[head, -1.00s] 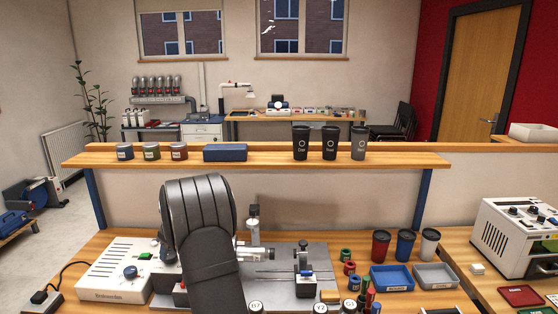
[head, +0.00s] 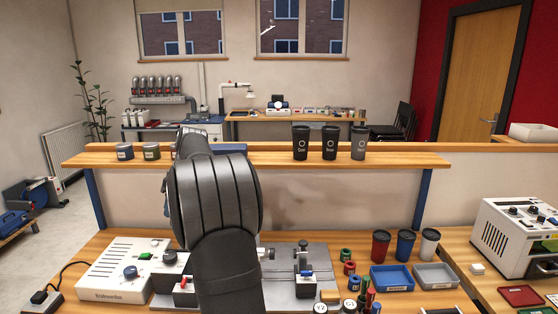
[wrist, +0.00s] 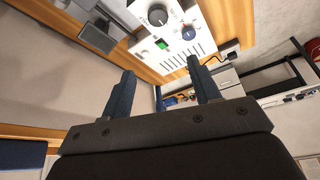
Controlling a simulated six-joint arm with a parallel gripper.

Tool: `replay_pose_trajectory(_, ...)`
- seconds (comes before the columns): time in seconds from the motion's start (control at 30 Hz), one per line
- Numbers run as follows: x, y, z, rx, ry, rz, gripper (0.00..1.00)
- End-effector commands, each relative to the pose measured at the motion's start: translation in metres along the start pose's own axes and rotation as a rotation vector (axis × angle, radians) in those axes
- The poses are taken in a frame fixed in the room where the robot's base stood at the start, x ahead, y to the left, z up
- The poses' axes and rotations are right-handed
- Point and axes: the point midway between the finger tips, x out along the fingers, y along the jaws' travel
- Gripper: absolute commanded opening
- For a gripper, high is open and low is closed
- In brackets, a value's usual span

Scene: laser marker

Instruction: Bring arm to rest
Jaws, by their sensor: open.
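My arm rises from the bottom middle of the head view and covers part of the bench and shelf; my gripper's fingertips are hidden there. In the wrist view my gripper (wrist: 160,76) is open, with two dark fingers apart and nothing between them. Beyond the fingers in that view is the white control box (wrist: 178,35) with a dark knob, a green button and a blue knob. The same control box (head: 112,270) stands at the left of the bench in the head view.
A wooden shelf (head: 400,160) crosses behind my arm, holding jars (head: 151,151) and dark cups (head: 330,143). The grey machine plate (head: 282,291) lies right of my arm. Blue (head: 391,278) and grey trays (head: 436,276) and several cups stand further right.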

Motion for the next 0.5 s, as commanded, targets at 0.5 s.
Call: replay_pose_trajectory(0.5, 0.052, -0.001, 0.016, 0.001, -0.003, -0.002, 0.56)
